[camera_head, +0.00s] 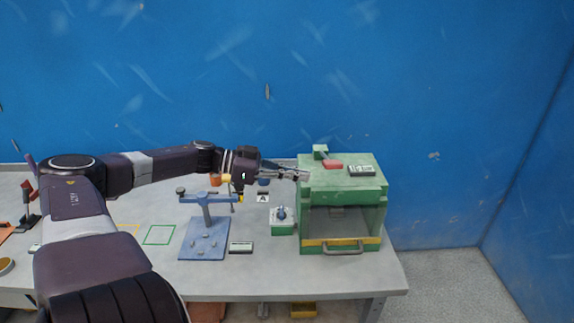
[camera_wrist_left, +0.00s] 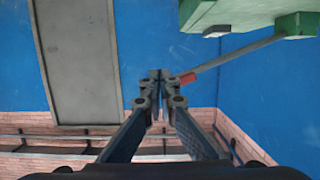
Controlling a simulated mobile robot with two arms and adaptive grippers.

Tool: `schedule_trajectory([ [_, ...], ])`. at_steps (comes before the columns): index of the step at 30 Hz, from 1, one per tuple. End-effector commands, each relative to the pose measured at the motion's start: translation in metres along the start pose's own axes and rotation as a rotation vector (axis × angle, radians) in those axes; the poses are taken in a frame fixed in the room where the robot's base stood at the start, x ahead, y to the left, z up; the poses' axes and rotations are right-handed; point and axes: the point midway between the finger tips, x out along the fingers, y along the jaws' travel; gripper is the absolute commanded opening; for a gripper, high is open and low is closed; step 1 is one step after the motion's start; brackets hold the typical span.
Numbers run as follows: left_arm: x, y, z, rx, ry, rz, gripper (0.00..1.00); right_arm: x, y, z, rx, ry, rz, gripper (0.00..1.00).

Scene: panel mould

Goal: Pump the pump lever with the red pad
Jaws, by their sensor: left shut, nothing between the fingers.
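The pump lever is a thin grey rod (camera_wrist_left: 235,54) that runs from a small green block (camera_wrist_left: 297,25) to the red pad (camera_wrist_left: 188,78) at its free end. In the head view the red pad (camera_head: 333,164) is over the top of the green box (camera_head: 345,190), in front of the green block (camera_head: 320,152). My left gripper (camera_head: 305,175) is shut and empty, its tips at the left edge of the box top, left of the pad. In the wrist view the left gripper (camera_wrist_left: 155,78) shows just left of the pad; I cannot tell whether they touch. My right gripper is out of view.
A label plate (camera_head: 361,170) is on the box top, right of the pad. A blue stand (camera_head: 205,235) is below my left forearm. A small green unit with a knob (camera_head: 282,220) stands left of the box. Bare table (camera_head: 275,275) shows in front.

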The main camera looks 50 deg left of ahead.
Motion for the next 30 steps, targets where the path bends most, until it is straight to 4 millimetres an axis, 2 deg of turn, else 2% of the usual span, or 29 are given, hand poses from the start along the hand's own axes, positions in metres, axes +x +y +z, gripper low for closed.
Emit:
schedule_trajectory([
  [1,-0.009,0.000,-0.007,-0.004,-0.002,-0.003,0.00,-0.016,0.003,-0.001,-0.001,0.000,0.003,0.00],
  [2,-0.013,0.000,-0.006,-0.004,-0.002,-0.003,0.00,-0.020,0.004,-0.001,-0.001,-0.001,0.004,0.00],
  [4,-0.015,0.001,0.000,-0.003,0.000,-0.001,0.00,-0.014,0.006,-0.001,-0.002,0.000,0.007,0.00],
  [15,-0.032,0.000,-0.001,0.000,0.001,-0.001,0.00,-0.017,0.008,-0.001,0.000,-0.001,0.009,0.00],
  [30,-0.035,0.000,-0.002,0.001,0.002,-0.001,0.00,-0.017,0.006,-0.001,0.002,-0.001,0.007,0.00],
])
